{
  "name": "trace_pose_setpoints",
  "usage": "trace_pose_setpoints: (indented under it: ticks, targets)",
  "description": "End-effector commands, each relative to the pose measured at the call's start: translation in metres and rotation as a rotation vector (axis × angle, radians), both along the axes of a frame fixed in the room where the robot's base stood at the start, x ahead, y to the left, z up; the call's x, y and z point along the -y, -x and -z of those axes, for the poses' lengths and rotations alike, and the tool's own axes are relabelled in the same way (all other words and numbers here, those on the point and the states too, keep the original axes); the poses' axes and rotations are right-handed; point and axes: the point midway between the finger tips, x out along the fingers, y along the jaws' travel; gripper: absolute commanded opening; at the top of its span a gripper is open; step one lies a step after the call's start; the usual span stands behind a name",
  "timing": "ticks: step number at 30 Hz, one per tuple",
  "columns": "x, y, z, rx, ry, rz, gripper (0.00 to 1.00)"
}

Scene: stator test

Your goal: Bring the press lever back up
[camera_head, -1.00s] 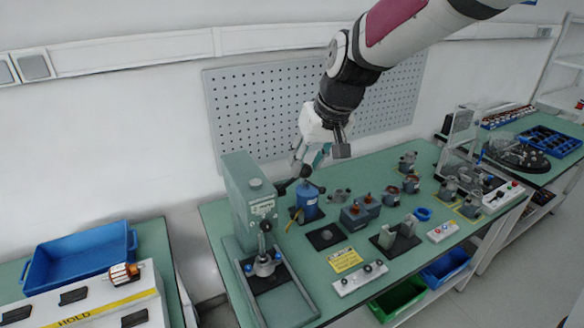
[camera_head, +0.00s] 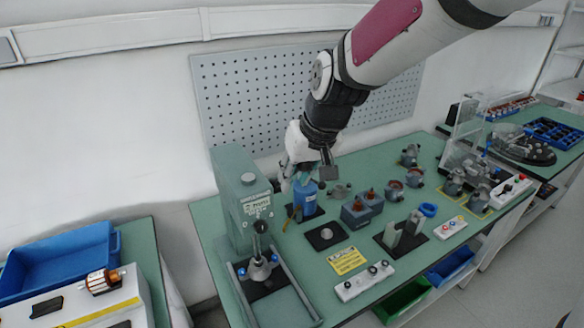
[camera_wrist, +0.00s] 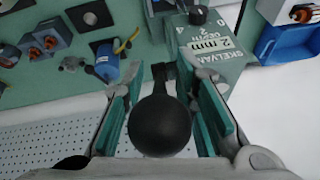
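The press (camera_head: 238,195) is a green column with a white label at the left of the middle bench, also in the wrist view (camera_wrist: 205,65). Its black ball knob (camera_wrist: 160,125) is large in the wrist view, with a dark lever arm behind it. My gripper (camera_wrist: 160,85) has its teal-padded fingers on both sides of the knob. The pads lie very close to the ball; whether they touch it is unclear.
The press base (camera_head: 285,290) has a dark plate with a grey fitting. Grey blocks (camera_head: 362,208), a yellow sign (camera_head: 347,260) and a button box (camera_head: 364,280) stand to the right. The perforated board (camera_head: 270,95) is behind. A blue tray (camera_head: 60,262) is at far left.

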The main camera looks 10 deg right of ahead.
Motion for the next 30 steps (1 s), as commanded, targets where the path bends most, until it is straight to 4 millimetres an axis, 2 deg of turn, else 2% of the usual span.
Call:
trace_pose_setpoints:
  ticks: [1,2,3,17,30]
  targets:
    - [0.0,0.0,0.0,0.0,0.0,0.0,0.09]
    - [0.0,0.0,0.0,0.0,0.0,0.0,0.02]
    - [0.0,0.0,0.0,0.0,0.0,0.0,0.0]
    - [-0.002,-0.006,-0.004,-0.031,0.014,0.0,0.0]
    - [-0.016,-0.041,-0.028,-0.287,0.121,-0.001,0.0]
